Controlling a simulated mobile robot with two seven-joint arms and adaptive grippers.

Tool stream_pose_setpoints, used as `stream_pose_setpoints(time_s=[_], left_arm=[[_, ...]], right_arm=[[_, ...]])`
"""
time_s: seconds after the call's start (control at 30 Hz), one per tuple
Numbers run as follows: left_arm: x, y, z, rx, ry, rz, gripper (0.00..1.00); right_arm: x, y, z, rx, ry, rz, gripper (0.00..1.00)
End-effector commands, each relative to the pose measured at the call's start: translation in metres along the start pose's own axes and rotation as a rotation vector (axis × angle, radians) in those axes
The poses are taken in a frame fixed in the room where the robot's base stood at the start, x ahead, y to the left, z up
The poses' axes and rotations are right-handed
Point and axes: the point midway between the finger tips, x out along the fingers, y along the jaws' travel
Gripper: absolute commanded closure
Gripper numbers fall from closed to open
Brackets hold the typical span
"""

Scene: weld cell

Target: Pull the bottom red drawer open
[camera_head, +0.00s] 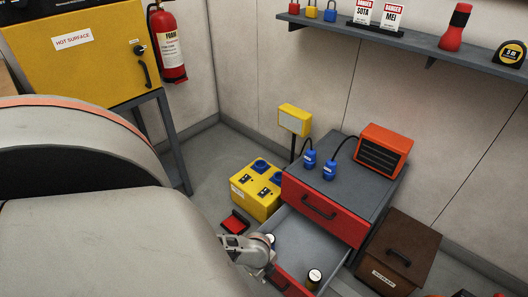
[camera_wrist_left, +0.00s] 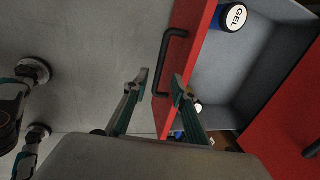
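The bottom red drawer (camera_head: 292,287) is pulled out of the grey cabinet (camera_head: 345,178), and its grey inside shows in the head view. The red top drawer (camera_head: 322,207) above it is shut. In the left wrist view the bottom drawer's red front (camera_wrist_left: 188,48) carries a black bar handle (camera_wrist_left: 168,60). My left gripper (camera_wrist_left: 160,78) is open, its fingers apart, with the handle's lower end between or just beyond them; contact is unclear. In the head view my left gripper (camera_head: 262,262) is at the drawer's left front corner. My right gripper is not in view.
The drawer holds a dark can (camera_head: 313,279) and a GEL jar (camera_wrist_left: 232,17). A yellow power box (camera_head: 256,190) and small red object (camera_head: 235,222) stand left of the cabinet. A brown box (camera_head: 400,250) stands close right. An orange heater (camera_head: 383,150) sits on top.

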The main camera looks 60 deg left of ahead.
Motion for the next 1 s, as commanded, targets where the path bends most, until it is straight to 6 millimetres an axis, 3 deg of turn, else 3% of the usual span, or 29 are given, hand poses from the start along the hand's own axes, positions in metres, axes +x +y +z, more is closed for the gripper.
stream_pose_setpoints(time_s=[0.2, 0.4, 1.0], left_arm=[[-0.034, 0.0, 0.001, 0.003, 0.0, -0.001, 0.74], [-0.053, 0.001, 0.0, 0.0, 0.0, 0.001, 0.74], [-0.058, 0.001, 0.0, 0.0, 0.0, 0.001, 0.74]], right_arm=[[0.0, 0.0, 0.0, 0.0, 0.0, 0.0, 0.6], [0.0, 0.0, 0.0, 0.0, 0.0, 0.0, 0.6], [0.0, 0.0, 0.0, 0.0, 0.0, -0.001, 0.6]])
